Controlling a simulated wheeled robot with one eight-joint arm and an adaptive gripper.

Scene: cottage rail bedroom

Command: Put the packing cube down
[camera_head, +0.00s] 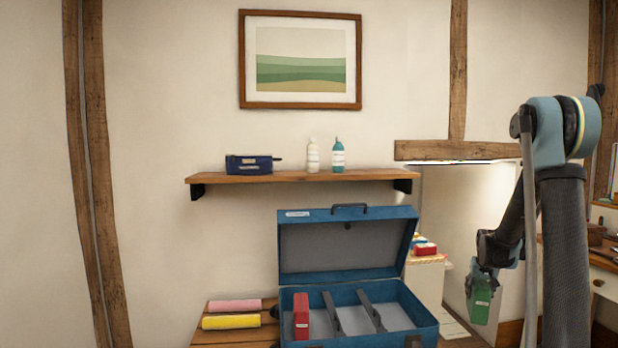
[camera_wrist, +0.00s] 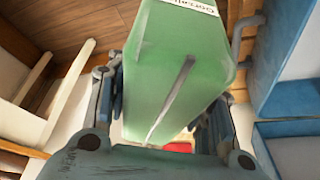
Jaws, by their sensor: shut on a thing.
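The green packing cube (camera_head: 481,298) hangs in the air to the right of the open suitcase in the head view. It has a white label and fills the middle of the wrist view (camera_wrist: 175,60). My gripper (camera_head: 484,272) is shut on it, with a finger on each side. The blue suitcase (camera_head: 345,256) stands with its lid up. Its base holds a red packing cube (camera_head: 301,316) standing upright at the left, and grey dividers (camera_head: 372,311). Grey floor shows bare between and beside the dividers. The suitcase also shows at the right of the wrist view (camera_wrist: 290,95).
A pink roll (camera_head: 234,306) and a yellow roll (camera_head: 231,322) lie on the wooden surface left of the suitcase. A white cabinet (camera_head: 425,285) with red items on it stands behind. A wall shelf (camera_head: 300,176) holds a blue pouch (camera_head: 249,165) and two bottles.

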